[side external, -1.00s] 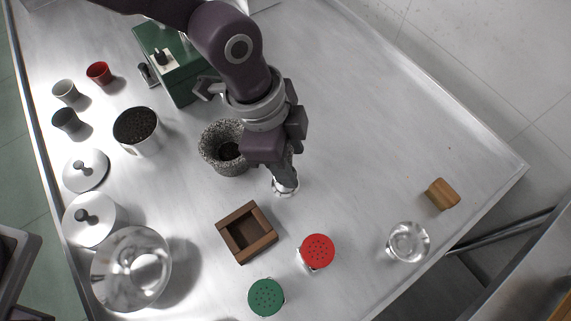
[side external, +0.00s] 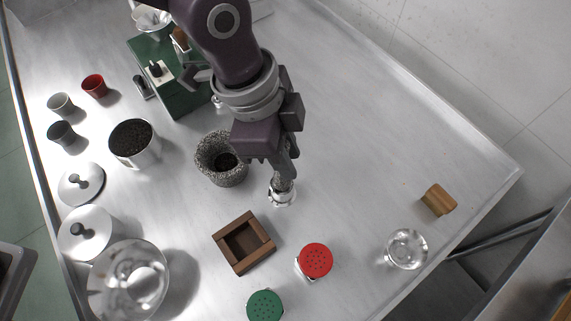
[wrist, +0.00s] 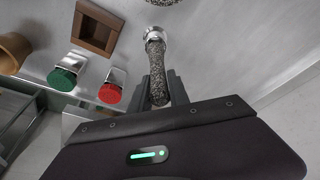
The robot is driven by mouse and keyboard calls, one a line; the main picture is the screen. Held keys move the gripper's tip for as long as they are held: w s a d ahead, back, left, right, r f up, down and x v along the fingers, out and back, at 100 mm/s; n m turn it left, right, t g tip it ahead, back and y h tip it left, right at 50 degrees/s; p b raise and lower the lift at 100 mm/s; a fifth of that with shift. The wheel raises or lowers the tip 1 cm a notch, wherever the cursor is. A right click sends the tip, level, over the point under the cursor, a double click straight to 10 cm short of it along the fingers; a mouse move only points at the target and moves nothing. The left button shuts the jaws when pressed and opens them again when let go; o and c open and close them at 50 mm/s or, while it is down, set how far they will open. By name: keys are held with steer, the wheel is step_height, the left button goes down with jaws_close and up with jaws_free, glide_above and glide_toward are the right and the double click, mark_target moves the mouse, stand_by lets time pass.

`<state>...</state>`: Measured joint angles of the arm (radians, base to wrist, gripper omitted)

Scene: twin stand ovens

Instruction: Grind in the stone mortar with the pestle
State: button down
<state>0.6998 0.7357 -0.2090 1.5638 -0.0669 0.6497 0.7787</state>
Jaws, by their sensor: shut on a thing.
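The stone mortar (side external: 207,166) is a speckled grey bowl with a dark interior, standing left of my gripper in the side view. Only a sliver of it shows at the top of the wrist view. My gripper (side external: 285,168) is shut on the pestle (wrist: 157,72), a speckled grey stone rod. The pestle's lower end meets a small shiny metal holder (side external: 282,199) on the table; I cannot tell whether it is still inside or just above it. The holder also shows in the wrist view (wrist: 153,32).
A wooden tray (side external: 226,254), a red-topped shaker (side external: 315,260) and a green-topped shaker (side external: 265,305) stand in front. A pot of dark grains (side external: 132,138) and a green box (side external: 180,98) stand left and behind. A glass bowl (side external: 407,248) and wooden block (side external: 439,199) lie right. The table's back right is clear.

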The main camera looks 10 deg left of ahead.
steer(key=v, duration=0.3)
steer(key=d+v, duration=0.1)
steer(key=v, duration=0.1)
steer(key=shift+w+r, duration=0.25)
steer(key=shift+r, duration=0.2)
steer(key=w+a+r, duration=0.3)
steer(key=a+r, duration=0.4)
steer(key=a, duration=0.4)
step_height(320, 180, down, 15)
steer(key=shift+w+a, duration=0.15)
steer(key=shift+w, duration=0.05)
steer(key=shift+f, duration=0.25)
stand_by(0.4)
